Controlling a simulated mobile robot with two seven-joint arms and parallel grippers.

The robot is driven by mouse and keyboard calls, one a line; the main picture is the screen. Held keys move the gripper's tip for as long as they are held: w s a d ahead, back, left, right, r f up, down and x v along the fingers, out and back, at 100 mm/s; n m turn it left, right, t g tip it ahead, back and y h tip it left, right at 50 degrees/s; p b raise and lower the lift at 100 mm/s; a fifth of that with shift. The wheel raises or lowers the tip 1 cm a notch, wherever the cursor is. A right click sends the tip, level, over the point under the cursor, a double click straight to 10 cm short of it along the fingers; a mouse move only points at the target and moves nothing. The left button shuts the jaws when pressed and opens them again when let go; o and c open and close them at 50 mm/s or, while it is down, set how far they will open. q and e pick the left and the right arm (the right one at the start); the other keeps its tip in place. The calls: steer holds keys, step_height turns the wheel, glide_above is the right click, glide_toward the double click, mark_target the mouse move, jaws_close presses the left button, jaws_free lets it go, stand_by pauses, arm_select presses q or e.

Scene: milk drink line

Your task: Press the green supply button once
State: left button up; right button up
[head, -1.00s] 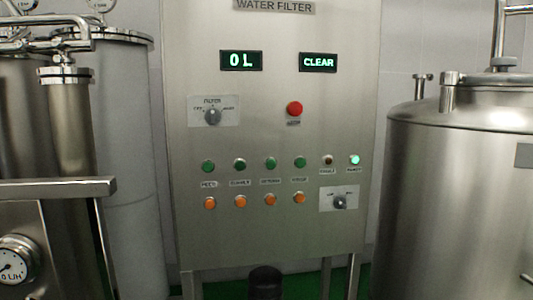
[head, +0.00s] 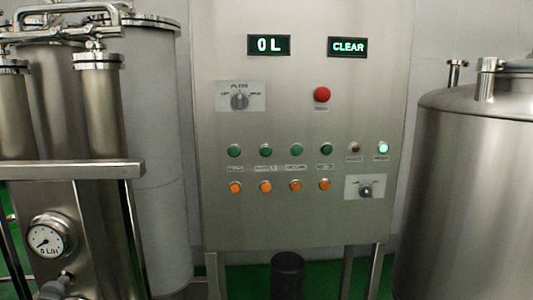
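A row of several green buttons is on the steel control panel (head: 300,220) in the head view. They are the leftmost green button (head: 234,150), the second (head: 266,150), the third (head: 295,150) and the rightmost (head: 325,150). An orange button sits below each green one, such as the leftmost orange button (head: 235,187). Neither of my grippers is in view.
The panel has a red button (head: 322,94), a filter knob (head: 239,101), a lower knob (head: 365,191), a lit indicator (head: 383,148), and displays reading 0 L (head: 269,45) and CLEAR (head: 347,47). Steel filter housings (head: 100,110) stand left, a tank (head: 475,190) right.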

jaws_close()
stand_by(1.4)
